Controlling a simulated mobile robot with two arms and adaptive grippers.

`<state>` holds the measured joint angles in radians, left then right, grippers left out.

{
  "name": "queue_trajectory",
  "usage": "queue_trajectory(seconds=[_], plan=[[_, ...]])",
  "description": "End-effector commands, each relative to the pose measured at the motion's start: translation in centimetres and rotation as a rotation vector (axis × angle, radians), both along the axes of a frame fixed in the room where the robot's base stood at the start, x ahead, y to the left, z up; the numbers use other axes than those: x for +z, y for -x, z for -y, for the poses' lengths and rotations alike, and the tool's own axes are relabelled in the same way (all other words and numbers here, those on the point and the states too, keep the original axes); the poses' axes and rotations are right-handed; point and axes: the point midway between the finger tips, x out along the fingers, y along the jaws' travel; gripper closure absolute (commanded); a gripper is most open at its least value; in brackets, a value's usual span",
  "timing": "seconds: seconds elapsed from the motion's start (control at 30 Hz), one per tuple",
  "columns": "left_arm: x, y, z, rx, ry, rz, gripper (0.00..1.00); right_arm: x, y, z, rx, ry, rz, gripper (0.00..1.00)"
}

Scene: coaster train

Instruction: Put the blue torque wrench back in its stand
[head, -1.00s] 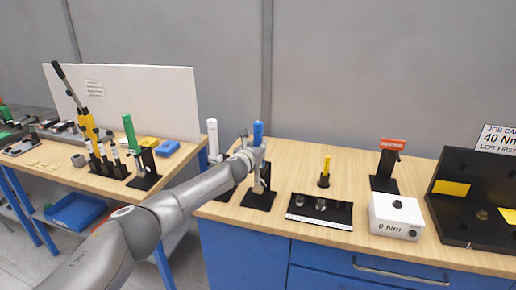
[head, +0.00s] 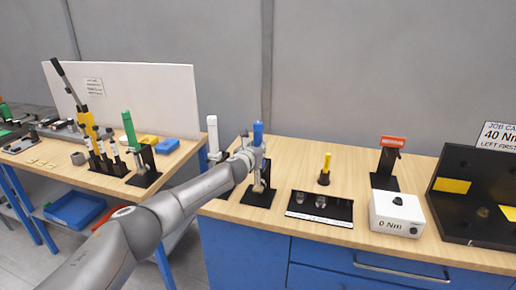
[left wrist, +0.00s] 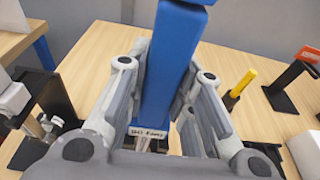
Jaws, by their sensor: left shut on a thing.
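The blue torque wrench (head: 258,133) stands upright at the left part of the right-hand bench, over a black stand (head: 257,197). My left gripper (head: 257,160) is shut on its blue handle. In the left wrist view the blue handle (left wrist: 172,62) runs between the two fingers of my left gripper (left wrist: 160,105), and a small white label shows low on it. The wrench's lower end is at the stand in the head view; I cannot tell whether it is fully seated. My right gripper is not in view.
A white-handled tool (head: 212,135) in a black stand is close on the left. To the right are a yellow-handled driver (head: 326,165), a black socket tray (head: 305,219), a white 0 Nm box (head: 396,213) and a red-topped stand (head: 393,142). The green-handled wrench (head: 129,130) stands on the left bench.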

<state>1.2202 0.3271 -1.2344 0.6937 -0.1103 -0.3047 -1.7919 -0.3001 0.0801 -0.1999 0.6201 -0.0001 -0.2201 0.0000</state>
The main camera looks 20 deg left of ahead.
Motion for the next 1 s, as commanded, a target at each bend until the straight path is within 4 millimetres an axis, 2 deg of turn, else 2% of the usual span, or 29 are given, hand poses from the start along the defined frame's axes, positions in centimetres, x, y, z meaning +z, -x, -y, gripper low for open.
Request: queue_trajectory(seconds=[0.17,0.2,0.37,0.63,1.0], plan=[[0.1,-0.1,0.1,-0.002,0.002,0.004,1.00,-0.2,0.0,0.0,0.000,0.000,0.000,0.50],[0.1,-0.1,0.1,-0.002,0.002,0.004,0.72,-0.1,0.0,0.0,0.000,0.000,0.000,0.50],[0.0,0.0,0.1,-0.001,0.000,0.002,0.53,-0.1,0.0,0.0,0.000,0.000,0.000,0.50],[-0.7,0.1,0.0,0.002,-0.002,-0.006,0.53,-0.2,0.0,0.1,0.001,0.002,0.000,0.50],[0.0,1.3,-0.2,0.000,-0.001,0.000,0.53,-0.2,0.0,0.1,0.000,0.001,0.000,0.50]])
